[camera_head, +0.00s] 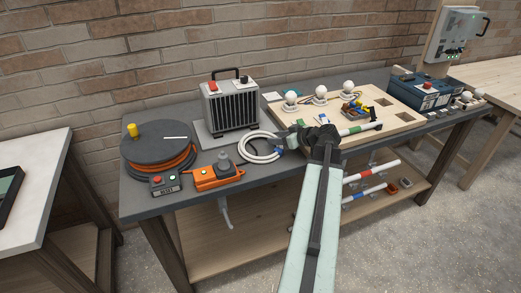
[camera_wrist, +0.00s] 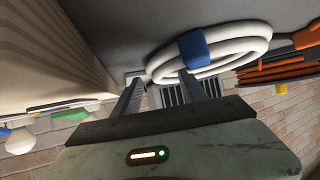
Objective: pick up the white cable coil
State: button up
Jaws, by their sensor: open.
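My gripper (camera_head: 289,138) reaches in from the right at the coil's right side. In the wrist view my gripper (camera_wrist: 162,77) is open, with its two fingers apart and pointing at the coil. The right finger overlaps the coil's near edge in that view. I cannot tell whether it touches. Nothing is held.
A black cable reel (camera_head: 158,145) with orange cable stands left of the coil. A wooden board (camera_head: 395,120) with lamps is to the right.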

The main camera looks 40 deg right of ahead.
jog(key=shift+x, duration=1.15)
jog(key=shift+s, duration=0.1)
jog(key=shift+c, duration=0.3)
grip_shut()
